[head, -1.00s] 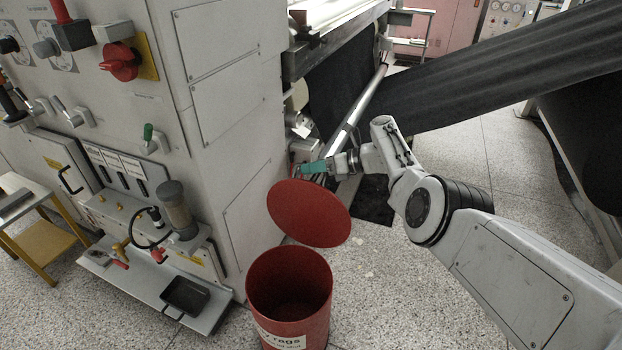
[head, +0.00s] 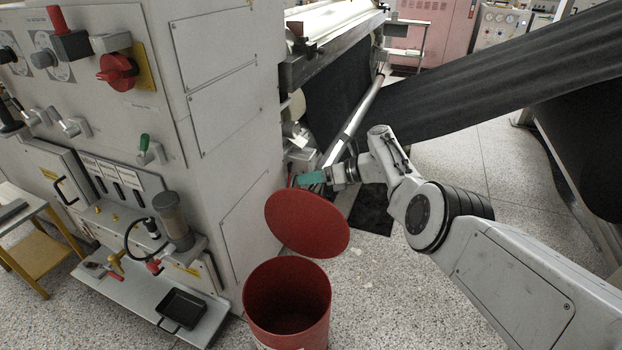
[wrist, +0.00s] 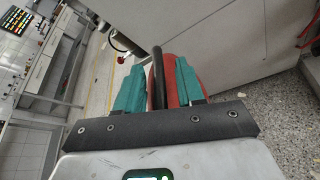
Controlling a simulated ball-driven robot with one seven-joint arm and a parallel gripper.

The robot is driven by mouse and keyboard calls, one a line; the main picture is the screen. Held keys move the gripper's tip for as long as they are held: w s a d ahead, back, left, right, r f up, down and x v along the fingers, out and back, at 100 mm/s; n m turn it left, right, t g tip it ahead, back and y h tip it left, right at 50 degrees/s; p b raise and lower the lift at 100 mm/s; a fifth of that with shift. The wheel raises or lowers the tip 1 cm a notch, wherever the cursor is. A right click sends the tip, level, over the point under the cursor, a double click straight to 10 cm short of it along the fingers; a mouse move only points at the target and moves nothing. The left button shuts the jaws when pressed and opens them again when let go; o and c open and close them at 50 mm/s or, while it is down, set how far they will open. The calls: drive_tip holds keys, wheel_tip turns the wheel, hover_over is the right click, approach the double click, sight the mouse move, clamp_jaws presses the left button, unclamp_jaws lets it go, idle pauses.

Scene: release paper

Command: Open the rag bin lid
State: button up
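The red rag bin (head: 318,315) stands on the floor at the bottom centre of the head view, with its round mouth uncovered and a dark inside. Its red lid (head: 307,224) is raised, tilted up above the bin's far side. My gripper (head: 311,178) is at the lid's upper edge, its teal fingers partly behind it. In the wrist view my gripper's two teal fingers (wrist: 158,88) are apart. A dark bar (wrist: 158,70) and part of the red lid (wrist: 171,72) show between them, with visible gaps. I cannot tell whether either finger touches the lid.
A grey machine cabinet (head: 235,120) with knobs and levers stands close left of the bin. A low shelf with a black tray (head: 182,309) juts out beside the bin. A dark web (head: 480,85) crosses behind my arm. Speckled floor (head: 385,290) is free right of the bin.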

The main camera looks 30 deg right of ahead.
drive_tip(key=shift+s+d+r+p, duration=0.2)
drive_tip(key=shift+d+r+p, duration=0.1)
drive_tip(key=shift+p, duration=0.15)
drive_tip(key=p+v, duration=0.5)
drive_tip(key=v, duration=0.5)
drive_tip(key=shift+f+p, duration=0.2)
drive_tip(key=shift+p, duration=0.2)
